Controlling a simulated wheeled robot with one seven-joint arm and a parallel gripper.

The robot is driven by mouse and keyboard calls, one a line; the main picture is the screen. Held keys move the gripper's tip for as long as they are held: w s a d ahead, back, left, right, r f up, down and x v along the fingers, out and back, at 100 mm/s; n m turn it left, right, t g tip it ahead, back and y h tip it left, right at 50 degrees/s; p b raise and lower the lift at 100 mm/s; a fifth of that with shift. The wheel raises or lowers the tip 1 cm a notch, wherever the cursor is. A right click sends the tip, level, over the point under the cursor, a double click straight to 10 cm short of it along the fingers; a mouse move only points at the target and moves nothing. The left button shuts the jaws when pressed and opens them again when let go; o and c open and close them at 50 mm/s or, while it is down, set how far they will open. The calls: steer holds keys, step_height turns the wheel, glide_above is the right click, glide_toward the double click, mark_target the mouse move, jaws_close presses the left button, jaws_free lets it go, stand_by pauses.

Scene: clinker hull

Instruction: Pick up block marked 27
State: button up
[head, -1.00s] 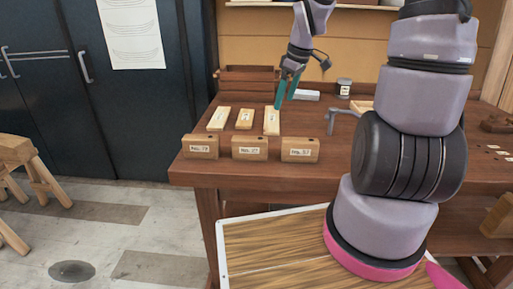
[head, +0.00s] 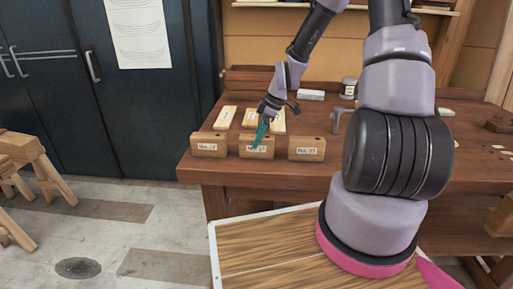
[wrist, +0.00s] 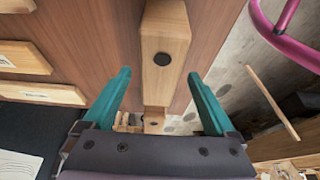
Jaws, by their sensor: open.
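The block marked 27 (head: 266,153) is the middle of three brown wooden blocks in a row along the table's front edge in the head view. Its white label faces me and is partly covered by my teal fingers. My gripper (head: 260,134) is open and points down at this block from above. In the wrist view a wooden block with a dark round hole (wrist: 165,30) lies ahead, in line with the gap between the open fingers (wrist: 160,98). No label shows on it there, so I cannot tell its number. Nothing is held.
Similar labelled blocks stand at the left (head: 208,146) and right (head: 306,148), with small gaps between. Several pale pieces, one at the left (head: 225,118), lie behind the row. A grey clamp-like tool (head: 338,121) stands to the right. The table's front edge (head: 270,172) is close.

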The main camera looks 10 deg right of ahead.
steer(key=x, duration=0.4)
steer(key=shift+a+f, duration=0.1)
steer(key=shift+f, duration=0.15)
jaws_close()
steer(key=shift+w+r, duration=0.1)
